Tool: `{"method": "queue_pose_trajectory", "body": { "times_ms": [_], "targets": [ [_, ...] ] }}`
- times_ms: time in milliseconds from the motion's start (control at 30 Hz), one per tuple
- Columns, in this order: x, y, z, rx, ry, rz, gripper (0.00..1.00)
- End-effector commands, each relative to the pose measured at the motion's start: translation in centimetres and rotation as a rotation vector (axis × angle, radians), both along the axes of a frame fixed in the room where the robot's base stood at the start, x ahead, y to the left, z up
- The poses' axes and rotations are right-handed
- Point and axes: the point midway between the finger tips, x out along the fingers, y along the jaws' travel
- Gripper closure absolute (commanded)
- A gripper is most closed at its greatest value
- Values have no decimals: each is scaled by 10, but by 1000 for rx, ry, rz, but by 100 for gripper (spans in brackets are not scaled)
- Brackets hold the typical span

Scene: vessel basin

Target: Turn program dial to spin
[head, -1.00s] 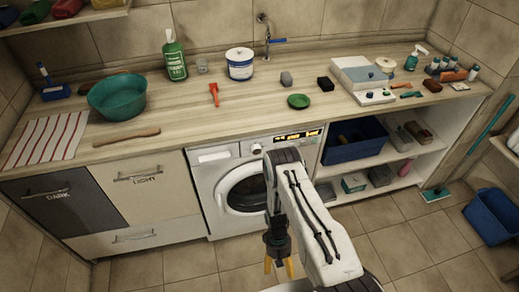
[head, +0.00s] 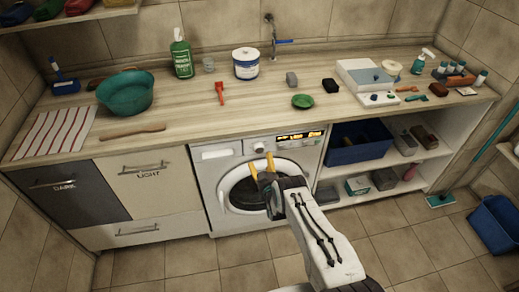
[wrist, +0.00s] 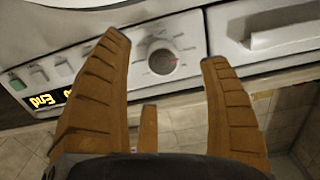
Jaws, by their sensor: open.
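The program dial (wrist: 162,60) is a round grey-white knob on the washing machine's white front panel, ringed by small marks too small to read. It also shows small in the head view (head: 258,147). My gripper (head: 262,160) is open and empty, its yellow fingers raised in front of the machine just below the dial. In the wrist view my gripper's (wrist: 165,50) two long fingers stand left and right of the dial, apart from it. The lit display (wrist: 48,101) and several buttons lie to the left there. The washing machine (head: 210,185) has its round door shut.
The wooden counter (head: 180,115) overhangs the machine, with a red tool (head: 219,92) and a green dish (head: 302,101) near its front. The detergent drawer (wrist: 265,30) is right of the dial in the wrist view. A blue crate (head: 358,145) sits on the shelf beside the machine.

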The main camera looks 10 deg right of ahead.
Motion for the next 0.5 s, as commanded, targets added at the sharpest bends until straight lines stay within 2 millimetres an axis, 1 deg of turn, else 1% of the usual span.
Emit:
{"method": "queue_pose_trajectory", "body": {
  "times_ms": [67, 167, 333, 500],
  "targets": [
    [0, 0, 8, 0, -35, 0, 29],
    [2, 0, 13, 0, -58, 0, 29],
    [11, 0, 15, 1, -65, 0, 29],
    [25, 0, 14, 1, -63, 0, 29]
  ]
}}
